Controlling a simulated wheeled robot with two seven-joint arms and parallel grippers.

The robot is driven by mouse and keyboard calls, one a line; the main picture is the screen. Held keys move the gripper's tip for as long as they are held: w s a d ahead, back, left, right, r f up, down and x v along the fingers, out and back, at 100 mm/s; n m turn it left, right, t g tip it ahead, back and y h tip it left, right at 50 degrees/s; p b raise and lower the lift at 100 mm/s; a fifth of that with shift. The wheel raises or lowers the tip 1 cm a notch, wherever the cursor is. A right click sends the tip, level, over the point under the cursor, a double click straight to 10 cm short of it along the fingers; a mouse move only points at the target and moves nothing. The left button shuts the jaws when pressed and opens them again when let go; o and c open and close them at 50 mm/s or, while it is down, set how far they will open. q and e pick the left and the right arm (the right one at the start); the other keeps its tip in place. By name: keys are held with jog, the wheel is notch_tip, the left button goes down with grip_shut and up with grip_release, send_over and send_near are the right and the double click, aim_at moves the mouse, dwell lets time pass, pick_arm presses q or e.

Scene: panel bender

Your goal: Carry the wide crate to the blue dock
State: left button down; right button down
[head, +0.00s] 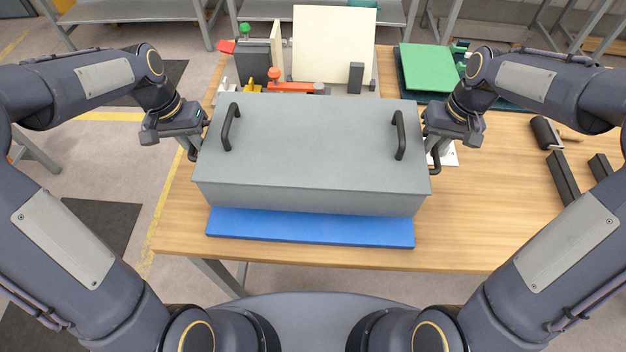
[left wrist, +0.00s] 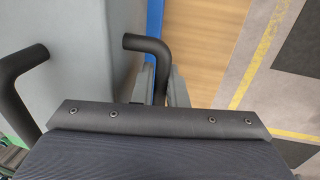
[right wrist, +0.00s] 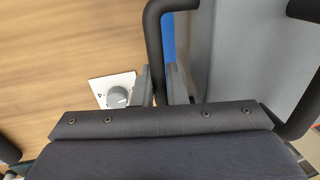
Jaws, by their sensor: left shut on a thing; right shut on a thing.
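The wide crate (head: 310,140) is a long grey box with two black handles on top and a black handle at each end. It is level in the head view, over the blue dock (head: 310,228), a flat blue slab whose front strip shows below the crate. I cannot tell whether the crate touches the dock. My left gripper (head: 192,147) is shut on the left end handle (left wrist: 150,46). My right gripper (head: 433,148) is shut on the right end handle (right wrist: 154,45). The crate hides the back of the dock.
The wooden table (head: 490,220) has bare room at front right. Behind the crate stand a cream panel (head: 334,45) and red and orange clamps (head: 295,87). A green block (head: 428,68) is at back right. A white card with a dial (right wrist: 117,96) lies near the right gripper.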

pick_arm(q)
jog(key=shift+f, duration=0.15)
pick_arm(e)
jog(key=shift+f, duration=0.2)
